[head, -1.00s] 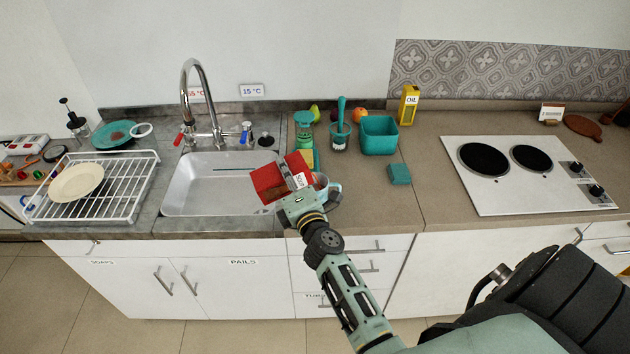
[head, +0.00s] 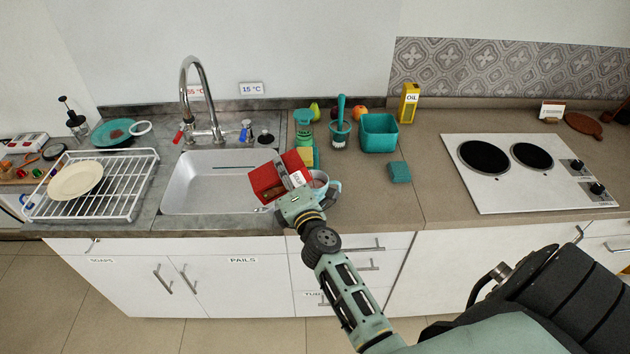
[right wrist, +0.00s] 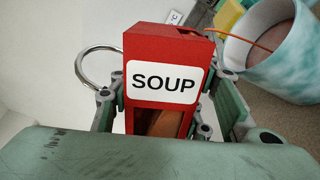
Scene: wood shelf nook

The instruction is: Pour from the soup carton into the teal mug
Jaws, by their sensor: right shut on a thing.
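The red soup carton (head: 268,180) is held tilted over the counter beside the sink. Its SOUP label faces the right wrist view, where the carton (right wrist: 150,52) fills the middle. My right gripper (head: 297,198) is shut on it, with fingers on both sides. The teal mug (head: 332,188) stands on the counter just right of the carton, partly hidden by carton and gripper. In the right wrist view the marbled mug (right wrist: 292,75) shows brownish contents, and a thin orange-red streak runs from the carton's top end into its opening. My left gripper is not in view.
The sink (head: 215,185) lies left of the carton. Behind are a green-lidded bottle (head: 304,130), a brush in a holder (head: 340,130), a teal bin (head: 379,134) and a yellow oil carton (head: 408,103). A teal block (head: 399,172) lies right. Counter before the hob is clear.

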